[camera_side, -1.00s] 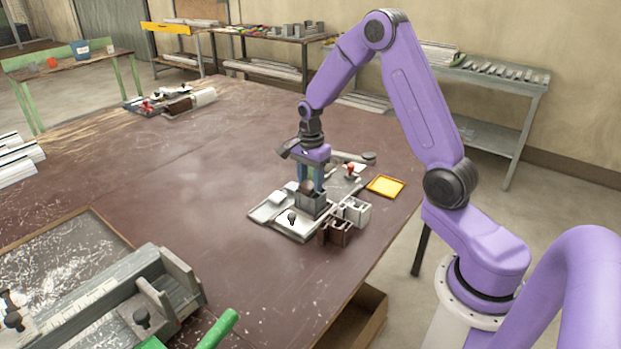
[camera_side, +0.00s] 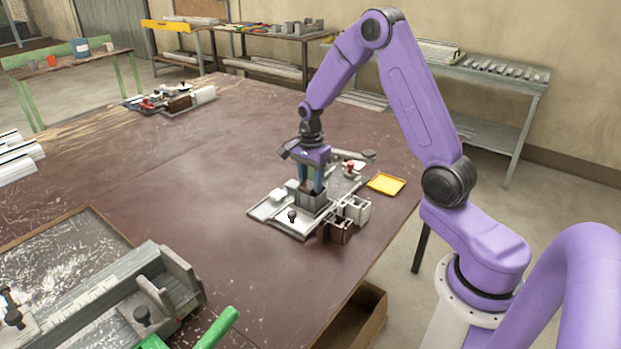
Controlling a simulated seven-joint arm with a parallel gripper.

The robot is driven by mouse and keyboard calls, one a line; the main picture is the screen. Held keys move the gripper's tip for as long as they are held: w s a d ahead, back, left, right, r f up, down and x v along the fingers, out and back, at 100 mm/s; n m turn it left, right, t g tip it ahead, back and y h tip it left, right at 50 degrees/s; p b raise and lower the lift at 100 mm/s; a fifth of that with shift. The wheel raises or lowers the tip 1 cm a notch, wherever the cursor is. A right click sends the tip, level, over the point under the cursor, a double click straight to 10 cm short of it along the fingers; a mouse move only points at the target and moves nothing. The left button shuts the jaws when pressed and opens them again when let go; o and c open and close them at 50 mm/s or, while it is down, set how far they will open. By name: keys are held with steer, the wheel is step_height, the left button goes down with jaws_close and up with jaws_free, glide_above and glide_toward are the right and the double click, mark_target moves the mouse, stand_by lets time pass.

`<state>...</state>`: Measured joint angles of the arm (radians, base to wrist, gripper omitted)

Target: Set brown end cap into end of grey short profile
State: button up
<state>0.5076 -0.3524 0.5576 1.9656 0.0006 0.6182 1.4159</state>
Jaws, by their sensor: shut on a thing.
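The grey short profile (camera_side: 312,204) stands upright in the clamp fixture (camera_side: 271,209) on the brown bench. My gripper (camera_side: 311,188) is directly above it, pointing down, with its blue fingers at the profile's upper end. It is shut on the brown end cap (camera_side: 307,187), of which only a small dark brown patch shows between the fingers. The cap is at the profile's top opening. The fingers hide most of it, so I cannot tell how deep it sits.
A brown profile piece (camera_side: 338,231) and a white one (camera_side: 355,209) stand at the fixture's front right. A red-knobbed clamp (camera_side: 350,168) is behind my gripper. A yellow tray (camera_side: 386,184) lies to the right.

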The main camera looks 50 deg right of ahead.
steer(key=o, duration=1.6)
steer(key=shift+c, duration=0.2)
steer(key=shift+r, duration=0.1)
steer(key=shift+r, duration=2.95)
steer(key=shift+a, duration=0.1)
